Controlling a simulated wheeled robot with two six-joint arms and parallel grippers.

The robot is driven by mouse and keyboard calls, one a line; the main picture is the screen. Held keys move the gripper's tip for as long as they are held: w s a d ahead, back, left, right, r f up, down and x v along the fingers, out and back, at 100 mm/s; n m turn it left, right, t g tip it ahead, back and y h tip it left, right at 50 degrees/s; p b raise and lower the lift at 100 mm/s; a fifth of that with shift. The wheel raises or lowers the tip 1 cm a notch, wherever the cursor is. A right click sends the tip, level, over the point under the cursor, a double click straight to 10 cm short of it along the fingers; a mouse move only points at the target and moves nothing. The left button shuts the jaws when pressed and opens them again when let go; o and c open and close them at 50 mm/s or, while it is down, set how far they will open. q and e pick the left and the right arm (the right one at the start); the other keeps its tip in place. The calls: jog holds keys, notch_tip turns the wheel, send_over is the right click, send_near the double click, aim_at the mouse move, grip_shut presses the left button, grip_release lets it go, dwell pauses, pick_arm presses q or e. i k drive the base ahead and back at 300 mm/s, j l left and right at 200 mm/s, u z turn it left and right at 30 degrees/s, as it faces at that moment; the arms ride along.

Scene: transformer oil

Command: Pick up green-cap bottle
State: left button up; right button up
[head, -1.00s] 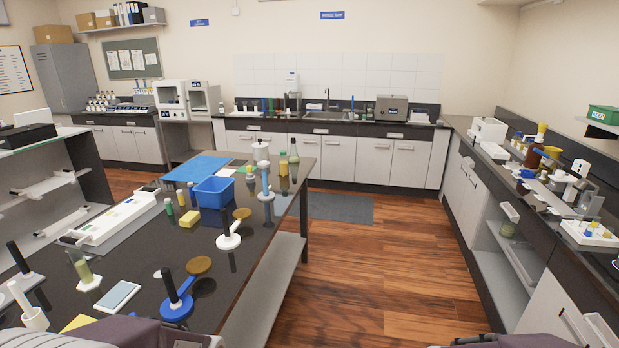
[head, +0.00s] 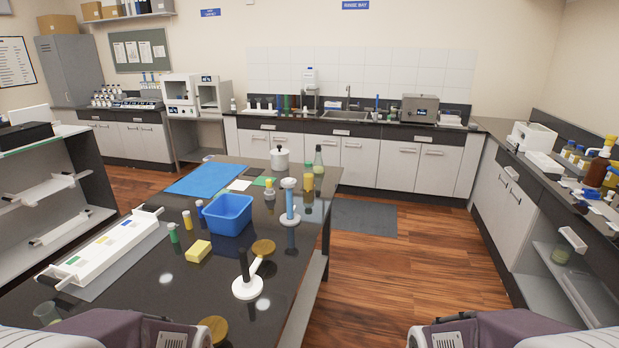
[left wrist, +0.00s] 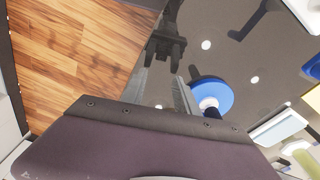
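A yellow bottle with a green cap (head: 308,178) stands upright near the far right edge of the black table (head: 190,295). A small vial with a green cap (head: 173,233) stands left of the yellow sponge. My two forearms show at the bottom of the head view, well short of the yellow bottle, with no fingers visible there. In the left wrist view a dark two-pronged shape (left wrist: 165,47) shows over the glossy table; I cannot tell whether it is my left gripper or its reflection. My right gripper is not in view.
A blue bin (head: 228,215), a white-and-blue stand (head: 289,202) and a flask (head: 318,160) stand near the yellow bottle. A white stand (head: 247,286) is nearer. A blue round base (left wrist: 211,95) shows in the left wrist view.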

aim_at(308, 173)
jog(key=i+l+u, duration=0.8)
jog(key=l+u, duration=0.2)
jog(key=l, duration=0.15)
jog(key=i+l+u, duration=0.15)
jog(key=l+u, duration=0.15)
jog(key=l, duration=0.15)
jog(key=i+l+u, duration=0.1)
jog(key=l+u, duration=0.25)
jog(key=l, duration=0.2)
jog(key=l+u, duration=0.3)
jog(key=l, duration=0.2)
jog(key=l+u, duration=0.35)
jog(key=l, duration=0.25)
